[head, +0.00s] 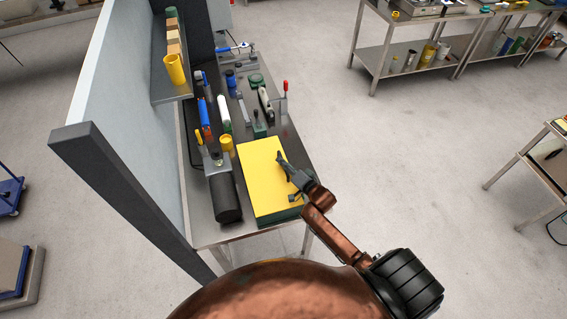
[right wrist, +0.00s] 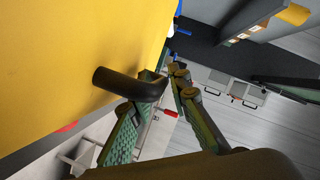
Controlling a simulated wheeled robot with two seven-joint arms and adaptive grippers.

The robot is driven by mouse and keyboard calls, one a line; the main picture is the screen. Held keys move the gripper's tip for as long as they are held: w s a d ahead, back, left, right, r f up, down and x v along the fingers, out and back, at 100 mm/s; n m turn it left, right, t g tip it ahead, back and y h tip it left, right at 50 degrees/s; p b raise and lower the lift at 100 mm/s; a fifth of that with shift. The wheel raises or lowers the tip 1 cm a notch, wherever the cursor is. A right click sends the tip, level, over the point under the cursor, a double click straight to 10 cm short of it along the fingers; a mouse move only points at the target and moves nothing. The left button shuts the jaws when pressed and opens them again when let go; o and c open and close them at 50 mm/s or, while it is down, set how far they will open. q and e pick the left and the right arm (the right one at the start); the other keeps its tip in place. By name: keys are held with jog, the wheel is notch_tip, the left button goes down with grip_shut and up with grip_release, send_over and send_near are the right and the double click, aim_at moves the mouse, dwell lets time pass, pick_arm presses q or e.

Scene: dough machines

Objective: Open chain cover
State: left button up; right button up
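The chain cover (head: 265,175) is a yellow panel on a dark green base, at the near end of the metal table in the head view. It fills the left of the right wrist view (right wrist: 75,60). A bent black handle (right wrist: 125,84) sticks out from its face. My right gripper (head: 284,172) is at the cover's right side. In the right wrist view its two green-padded fingers (right wrist: 163,75) are apart, and the handle crosses in front of the left finger. I cannot tell whether they touch. My left gripper is out of view.
A black roller (head: 225,198) lies left of the cover. Bottles, a yellow cup (head: 226,143) and a red-tipped lever (head: 284,92) stand farther back on the table. A grey wall with a shelf (head: 172,88) borders the left.

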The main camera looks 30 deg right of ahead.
grip_shut()
dwell(0.7)
